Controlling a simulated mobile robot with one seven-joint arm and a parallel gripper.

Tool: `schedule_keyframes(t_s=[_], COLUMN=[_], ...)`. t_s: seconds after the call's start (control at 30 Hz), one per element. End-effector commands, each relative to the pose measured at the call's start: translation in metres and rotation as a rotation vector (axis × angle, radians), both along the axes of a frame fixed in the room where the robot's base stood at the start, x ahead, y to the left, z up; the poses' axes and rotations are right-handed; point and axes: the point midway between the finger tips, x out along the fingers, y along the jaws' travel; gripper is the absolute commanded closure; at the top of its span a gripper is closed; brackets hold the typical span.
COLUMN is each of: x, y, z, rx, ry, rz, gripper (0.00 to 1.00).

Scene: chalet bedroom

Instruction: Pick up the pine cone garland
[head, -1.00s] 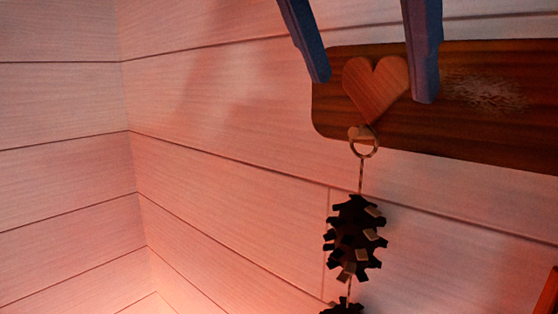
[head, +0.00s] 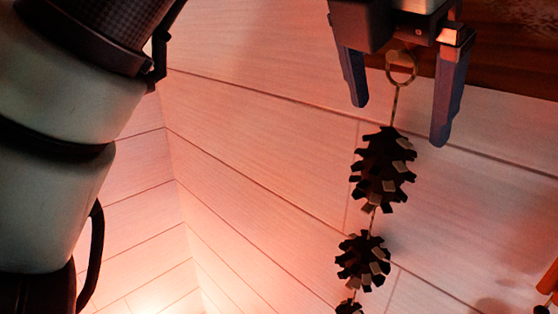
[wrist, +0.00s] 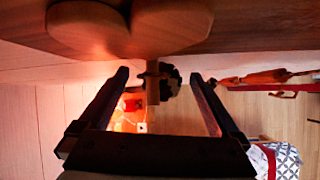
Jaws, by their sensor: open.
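The pine cone garland (head: 383,170) hangs against the white plank wall, with dark cones strung one below another under a metal ring (head: 401,68). The lowest cone is cut off by the bottom edge of the head view. My gripper (head: 400,122) is open and points down, its fingers on either side of the ring and upper string in the picture. In the wrist view a wooden peg and a dark cone (wrist: 172,80) show between the open fingers (wrist: 160,73). Contact with the garland cannot be told.
A dark wooden board (head: 510,65) is fixed to the wall behind my gripper. A wooden heart (wrist: 130,25) on it shows close in the wrist view. An orange object (head: 548,277) hangs at the right edge. Patterned bedding (wrist: 286,160) lies far below.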

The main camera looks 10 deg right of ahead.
Motion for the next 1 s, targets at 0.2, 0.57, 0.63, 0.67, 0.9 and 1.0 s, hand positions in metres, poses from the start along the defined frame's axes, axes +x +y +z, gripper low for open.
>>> schedule_keyframes(t_s=[0.2,0.57,0.63,0.67,0.9,1.0], x=[0.0032,0.0031,0.0031,0.0031,0.0031,0.0031], y=[-0.0039,-0.0036,-0.0036,-0.0036,-0.0036,-0.0036], z=[-0.0079,-0.0075,-0.0075,-0.0075,-0.0075,-0.0074], rx=[0.001,0.001,0.001,0.001,0.001,0.001], ry=[-0.001,-0.001,-0.001,-0.001,-0.001,-0.001], rz=[0.000,0.000,0.000,0.000,0.000,0.000], gripper=[0.02,0.45,0.58,0.63,1.00,1.00])
